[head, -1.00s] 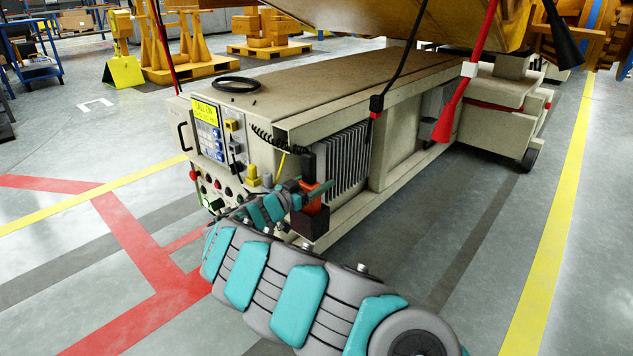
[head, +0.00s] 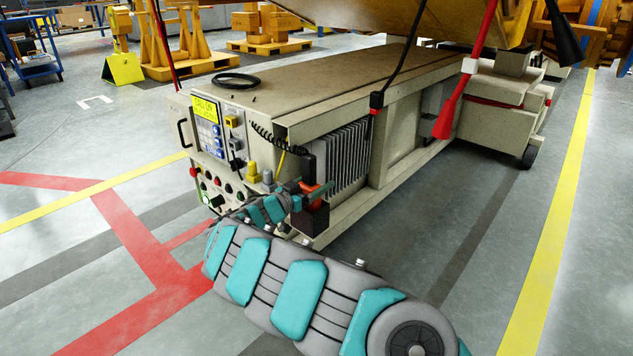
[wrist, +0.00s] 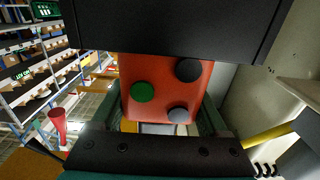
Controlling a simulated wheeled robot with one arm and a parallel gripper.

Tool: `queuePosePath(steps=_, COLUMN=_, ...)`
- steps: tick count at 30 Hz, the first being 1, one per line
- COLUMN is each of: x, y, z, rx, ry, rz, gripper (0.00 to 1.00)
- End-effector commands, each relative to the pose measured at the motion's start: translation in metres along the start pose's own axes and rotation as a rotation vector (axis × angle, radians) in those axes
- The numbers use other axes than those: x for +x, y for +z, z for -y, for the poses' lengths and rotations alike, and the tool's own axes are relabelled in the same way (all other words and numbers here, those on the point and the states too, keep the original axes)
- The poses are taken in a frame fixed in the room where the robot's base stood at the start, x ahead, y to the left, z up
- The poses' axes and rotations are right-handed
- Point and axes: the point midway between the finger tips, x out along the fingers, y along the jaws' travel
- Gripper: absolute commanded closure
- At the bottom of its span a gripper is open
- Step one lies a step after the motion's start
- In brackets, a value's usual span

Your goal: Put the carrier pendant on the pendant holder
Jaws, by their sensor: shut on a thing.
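The carrier pendant (wrist: 165,98) is an orange-red box with one green and two grey buttons, seen close up in the wrist view. My gripper (wrist: 160,118) is shut on it, with a finger on each side. In the head view, the pendant (head: 315,192) shows as a small orange patch at the carrier's near corner, partly hidden by my gripper (head: 308,191). A black block (head: 311,222), apparently the pendant holder, sits just below it. It also fills the top of the wrist view (wrist: 180,28), covering one end of the pendant. I cannot tell whether the pendant is seated in it.
The beige carrier (head: 340,80) has a control panel (head: 207,135), yellow knobs and a coiled black cable near my gripper. A black ring lies on top. Red and black cones hang at right. The floor to the right is clear.

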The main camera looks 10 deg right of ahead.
Motion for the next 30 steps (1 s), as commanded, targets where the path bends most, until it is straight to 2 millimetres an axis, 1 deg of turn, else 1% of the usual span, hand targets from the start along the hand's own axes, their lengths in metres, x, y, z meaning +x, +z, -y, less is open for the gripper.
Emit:
queuePosePath(steps=25, x=0.0, y=0.014, z=0.0, rx=-0.001, ry=0.0, rz=-0.001, gripper=1.0)
queuePosePath(steps=26, x=0.0, y=0.014, z=0.0, rx=-0.001, ry=0.0, rz=-0.001, gripper=0.2)
queuePosePath(steps=30, x=0.0, y=0.014, z=0.0, rx=-0.001, ry=0.0, rz=-0.001, gripper=0.05)
